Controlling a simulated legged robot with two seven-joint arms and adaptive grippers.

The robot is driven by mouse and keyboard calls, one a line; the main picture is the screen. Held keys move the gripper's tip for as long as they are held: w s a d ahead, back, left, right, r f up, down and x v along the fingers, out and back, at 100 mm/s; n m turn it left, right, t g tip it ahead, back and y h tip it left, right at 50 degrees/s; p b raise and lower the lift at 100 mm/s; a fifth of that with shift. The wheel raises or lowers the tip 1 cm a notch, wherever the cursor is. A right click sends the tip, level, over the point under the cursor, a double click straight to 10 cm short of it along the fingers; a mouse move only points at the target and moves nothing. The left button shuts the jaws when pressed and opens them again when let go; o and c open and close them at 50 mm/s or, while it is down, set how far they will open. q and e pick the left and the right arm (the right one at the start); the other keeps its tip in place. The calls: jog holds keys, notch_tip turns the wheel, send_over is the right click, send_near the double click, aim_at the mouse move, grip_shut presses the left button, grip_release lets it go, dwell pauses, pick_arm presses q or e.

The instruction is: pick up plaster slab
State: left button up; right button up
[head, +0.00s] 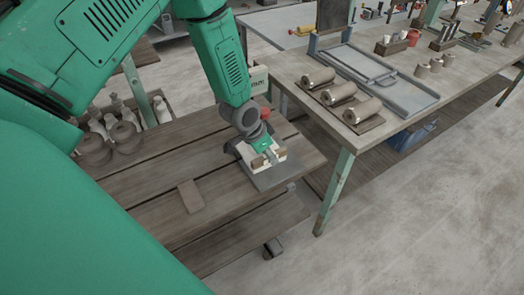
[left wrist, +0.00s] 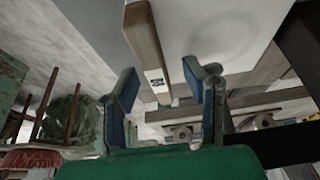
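My left gripper (head: 266,158) points down over the front right end of the wooden cart top. In the left wrist view its two blue-padded fingers (left wrist: 165,100) stand apart, open. A tan wooden bar with a small label (left wrist: 147,50) reaches toward the gap between them; I cannot tell if it touches either finger. A smooth pale slab (left wrist: 230,28), probably the plaster slab, lies beside the bar. In the head view a flat grey sheet (head: 268,181) lies under the gripper, with pale parts above it that the gripper partly hides. My right gripper is not in view.
A small brown block (head: 190,195) lies on the cart top (head: 150,185), left of the gripper. Dark round pots (head: 124,136) stand at the cart's far left. A workbench (head: 395,112) on the right carries metal rollers (head: 340,94) and a grey tray frame (head: 400,97).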

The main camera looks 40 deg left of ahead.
pick_arm(q)
jog(key=shift+w+a+f, duration=0.1)
jog(key=shift+w+f, duration=0.05)
jog(key=shift+f, duration=0.35)
jog(key=shift+r, duration=0.1)
jog(key=shift+d, duration=0.45)
jog(key=c, duration=0.9)
jog(key=shift+a, duration=0.25)
grip_shut()
